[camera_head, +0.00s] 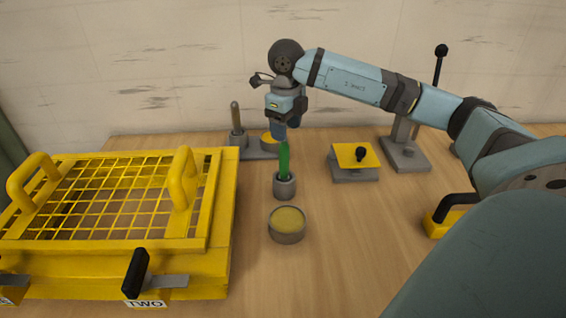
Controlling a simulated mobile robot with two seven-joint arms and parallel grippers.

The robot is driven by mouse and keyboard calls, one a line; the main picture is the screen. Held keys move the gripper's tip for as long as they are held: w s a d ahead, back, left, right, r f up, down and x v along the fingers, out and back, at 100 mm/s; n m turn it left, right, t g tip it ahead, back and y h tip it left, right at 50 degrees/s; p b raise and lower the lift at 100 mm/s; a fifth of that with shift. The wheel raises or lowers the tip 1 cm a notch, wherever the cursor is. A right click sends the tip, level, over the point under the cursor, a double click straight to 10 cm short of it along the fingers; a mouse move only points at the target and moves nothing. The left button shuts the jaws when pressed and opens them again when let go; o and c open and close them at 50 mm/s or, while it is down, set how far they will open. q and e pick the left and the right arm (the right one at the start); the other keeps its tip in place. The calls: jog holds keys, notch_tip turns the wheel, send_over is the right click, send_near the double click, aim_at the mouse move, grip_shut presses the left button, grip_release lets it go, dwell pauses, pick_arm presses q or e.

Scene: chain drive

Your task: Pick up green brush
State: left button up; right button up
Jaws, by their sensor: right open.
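The green brush (284,159) stands upright in a small grey cup (284,187) on the wooden table, in the middle of the head view. Its lower part is hidden inside the cup. My right gripper (280,126) points down just above the top of the brush handle. It is open, but its fingers are small and partly blend with the things behind them. Whether the fingertips touch the brush I cannot tell. My left gripper is not in view.
A round grey pot with yellow contents (287,223) stands in front of the cup. A yellow grid-topped box (215,262) fills the left. A yellow-topped block (352,155) and a grey stand with a lever (404,155) are at right. Bare table lies front centre.

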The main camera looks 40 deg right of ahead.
aim_at(284, 153)
notch_tip(284, 153, down, 3)
jog(key=shift+r, duration=0.15)
jog(key=shift+f, duration=0.35)
notch_tip(284, 153, down, 5)
jog(key=shift+w+a+b, duration=0.15)
jog(key=shift+b, duration=0.3)
jog(key=c, duration=1)
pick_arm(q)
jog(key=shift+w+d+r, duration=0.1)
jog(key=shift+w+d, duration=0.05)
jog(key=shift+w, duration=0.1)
pick_arm(e)
jog(key=shift+r, duration=0.15)
